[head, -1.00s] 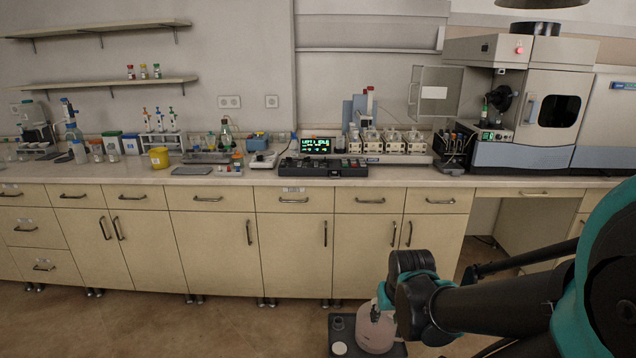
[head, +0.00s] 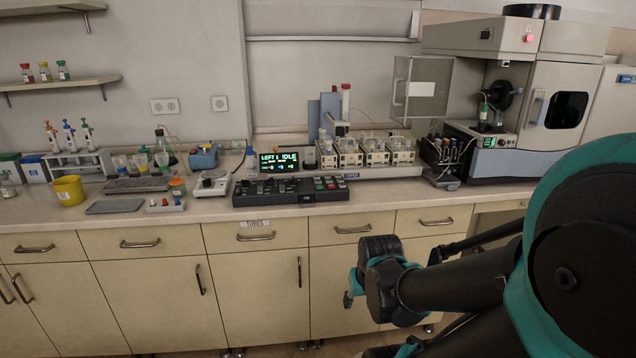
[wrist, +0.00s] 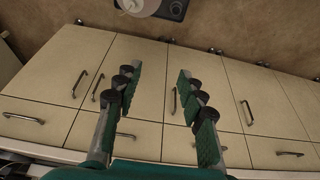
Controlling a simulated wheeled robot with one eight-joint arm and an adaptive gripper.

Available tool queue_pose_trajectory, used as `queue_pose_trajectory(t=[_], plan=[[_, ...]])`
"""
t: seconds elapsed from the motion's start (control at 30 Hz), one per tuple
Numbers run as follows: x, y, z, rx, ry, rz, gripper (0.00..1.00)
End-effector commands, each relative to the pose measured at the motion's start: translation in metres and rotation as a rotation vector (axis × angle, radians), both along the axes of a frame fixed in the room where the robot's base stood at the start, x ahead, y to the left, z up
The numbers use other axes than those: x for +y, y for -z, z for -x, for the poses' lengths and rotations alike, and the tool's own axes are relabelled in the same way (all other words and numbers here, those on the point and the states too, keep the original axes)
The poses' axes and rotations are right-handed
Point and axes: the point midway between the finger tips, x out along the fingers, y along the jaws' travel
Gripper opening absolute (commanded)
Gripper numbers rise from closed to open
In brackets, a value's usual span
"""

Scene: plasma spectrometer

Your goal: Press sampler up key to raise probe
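A black keypad panel (head: 290,190) with several small keys, some red, green and white, lies at the front of the bench. I cannot read its labels, so I cannot tell which key is sampler up. A green-lit display (head: 286,161) behind it reads "LEFT 1 IDLE". Behind and right stands the sampler (head: 370,150), with several cream modules and a blue upright with red-topped parts (head: 346,92); the probe's height is unclear. My gripper (head: 351,287) is in front of the cabinets, below the bench top and right of the keypad. In the wrist view my gripper (wrist: 158,82) is open and empty.
The bench top (head: 225,212) has a narrow bare strip before the keypad. A grey dial device (head: 212,183) stands left of it, with a tray and yellow cup (head: 69,190) further left. The spectrometer (head: 555,95) stands right. The wrist view shows a floor bottle (wrist: 138,6).

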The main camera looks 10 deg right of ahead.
Motion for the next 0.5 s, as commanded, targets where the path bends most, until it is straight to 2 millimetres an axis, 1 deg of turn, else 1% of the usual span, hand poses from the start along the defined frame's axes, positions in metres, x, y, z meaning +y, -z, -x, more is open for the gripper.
queue_pose_trajectory(t=[0.17,0.2,0.5], plan=[[0.0,0.0001,0.0003,0.0,0.0,0.0,0.4],[0.0,0.0001,0.0003,0.0,0.0,0.0,0.39],[0.0,0.0,0.0,0.0,0.0,0.0,0.01]])
